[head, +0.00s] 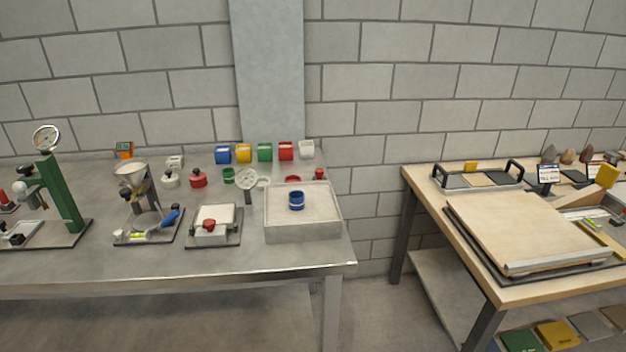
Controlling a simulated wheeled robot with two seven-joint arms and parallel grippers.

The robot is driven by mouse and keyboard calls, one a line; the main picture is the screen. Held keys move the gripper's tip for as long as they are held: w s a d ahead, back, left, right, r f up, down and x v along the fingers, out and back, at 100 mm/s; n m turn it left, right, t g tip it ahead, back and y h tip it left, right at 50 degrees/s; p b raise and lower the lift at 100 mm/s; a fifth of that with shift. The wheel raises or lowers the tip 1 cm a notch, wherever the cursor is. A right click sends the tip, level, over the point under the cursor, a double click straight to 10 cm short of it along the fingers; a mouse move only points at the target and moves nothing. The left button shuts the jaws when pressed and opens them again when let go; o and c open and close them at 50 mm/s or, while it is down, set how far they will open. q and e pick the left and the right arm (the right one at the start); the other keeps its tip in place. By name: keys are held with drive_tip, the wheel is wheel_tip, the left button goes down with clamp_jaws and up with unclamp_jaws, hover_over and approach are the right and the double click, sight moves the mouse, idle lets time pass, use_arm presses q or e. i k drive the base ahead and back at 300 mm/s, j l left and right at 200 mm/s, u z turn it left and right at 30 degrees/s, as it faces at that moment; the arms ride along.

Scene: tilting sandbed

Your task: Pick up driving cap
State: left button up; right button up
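No thing in the head view is plainly marked as the driving cap, and I cannot tell which small part it is. Candidates stand on the grey metal table (120,268). They include a red knobbed piece (198,180), a white piece with a dark top (170,180), and a green ring-like piece (229,176). A blue ring-like cup (296,200) sits on the pale surface of a square grey box (302,232). Neither of my grippers is in view.
A green press with a gauge (62,195) and a funnel stand (140,188) are on the left. Coloured bins (264,152) line the back. A gap separates the wooden table (440,212).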

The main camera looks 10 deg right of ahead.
sight(319, 172)
drive_tip(key=i+l, duration=0.35)
drive_tip(key=i+l+u, duration=0.25)
drive_tip(key=i+l, duration=0.15)
drive_tip(key=l, duration=0.2)
drive_tip(key=i+l+u, duration=0.15)
drive_tip(key=l, duration=0.15)
drive_tip(key=i+l+u, duration=0.1)
drive_tip(key=l, duration=0.2)
drive_tip(key=u, duration=1.2)
drive_tip(key=i+l, duration=0.05)
